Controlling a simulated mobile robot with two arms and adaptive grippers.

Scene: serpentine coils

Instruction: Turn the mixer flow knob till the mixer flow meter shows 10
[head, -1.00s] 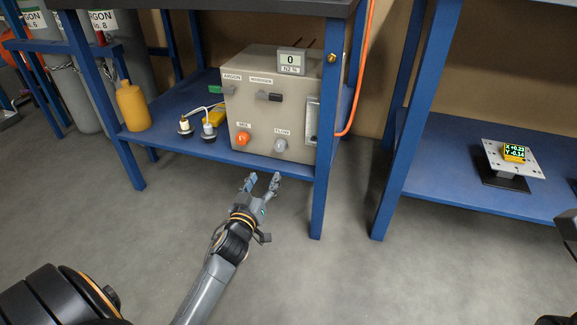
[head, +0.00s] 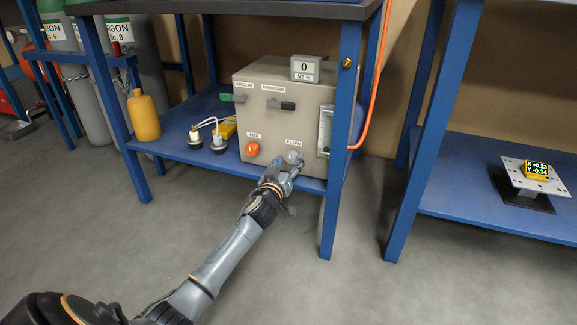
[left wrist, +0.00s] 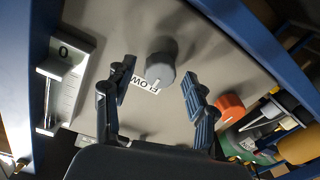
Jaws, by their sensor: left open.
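The mixer is a beige box (head: 262,122) on the blue lower shelf. Its grey flow knob (head: 292,156) sits under the FLOW label; in the left wrist view the knob (left wrist: 160,66) lies between and beyond the fingertips. My left gripper (head: 289,170) is open in front of the knob, with a finger on each side and no clear contact. The flow meter (head: 325,131) is a clear upright tube on the box's right side; in the left wrist view the meter (left wrist: 62,80) shows a 0 at one end of its scale. Its float reading is too small to tell.
An orange MIX knob (head: 253,149) is left of the flow knob. A display (head: 305,69) on top reads 0 N2 %. A blue table leg (head: 341,140) stands close on the right, with an orange hose (head: 371,80) behind it. A yellow bottle (head: 144,116) stands left.

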